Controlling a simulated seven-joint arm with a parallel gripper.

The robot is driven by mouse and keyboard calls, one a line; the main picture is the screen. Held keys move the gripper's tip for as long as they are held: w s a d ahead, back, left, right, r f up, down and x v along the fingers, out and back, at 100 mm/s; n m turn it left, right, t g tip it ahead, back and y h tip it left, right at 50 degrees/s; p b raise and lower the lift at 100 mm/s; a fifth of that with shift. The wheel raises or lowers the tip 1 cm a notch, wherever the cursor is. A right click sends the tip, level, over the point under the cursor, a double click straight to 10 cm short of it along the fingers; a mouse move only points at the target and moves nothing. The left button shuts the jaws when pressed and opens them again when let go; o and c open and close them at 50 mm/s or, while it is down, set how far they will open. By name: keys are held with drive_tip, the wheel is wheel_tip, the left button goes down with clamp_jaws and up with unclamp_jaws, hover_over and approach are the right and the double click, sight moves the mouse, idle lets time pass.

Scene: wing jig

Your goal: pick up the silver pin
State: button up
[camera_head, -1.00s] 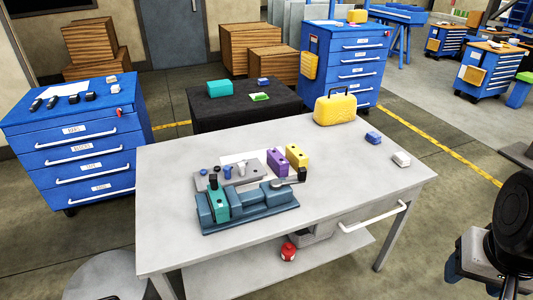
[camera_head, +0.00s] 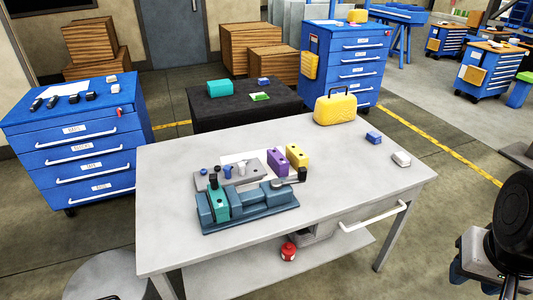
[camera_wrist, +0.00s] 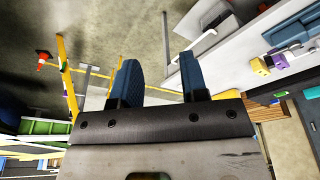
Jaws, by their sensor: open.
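The silver pin (camera_head: 242,170) appears as a small pale upright cylinder on the grey plate (camera_head: 256,179) behind the vise, right of a blue pin (camera_head: 227,171). It is too small to tell its details. My gripper (camera_wrist: 158,78) shows in the wrist view with its two blue fingers apart and nothing between them. It is away from the plate, off the right side of the workbench. In the wrist view I cannot make out the silver pin.
The teal vise (camera_head: 250,207) stands in front of the plate on the workbench (camera_head: 330,180). A purple block (camera_head: 277,162) and a yellow block (camera_head: 297,157) stand to its right. A yellow case (camera_head: 335,108) is at the back. The bench's right half is mostly clear.

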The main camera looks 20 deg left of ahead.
drive_tip(key=w+a+r+n+y, duration=0.1)
drive_tip(key=w+a+n, duration=0.1)
drive_tip(key=w+a, duration=0.45)
drive_tip(key=w+a+r+n, duration=0.1)
drive_tip(key=w+a, duration=0.2)
drive_tip(key=w, duration=0.6)
drive_tip(key=n+y, duration=0.3)
drive_tip(key=n, duration=0.5)
hover_over(242, 164)
drive_tip(key=s+d, duration=0.1)
drive_tip(key=d, duration=0.1)
drive_tip(key=f, duration=2.2)
drive_tip(key=shift+s+d, duration=0.2)
drive_tip(key=shift+a+f, duration=0.25)
drive_tip(key=shift+a, duration=0.15)
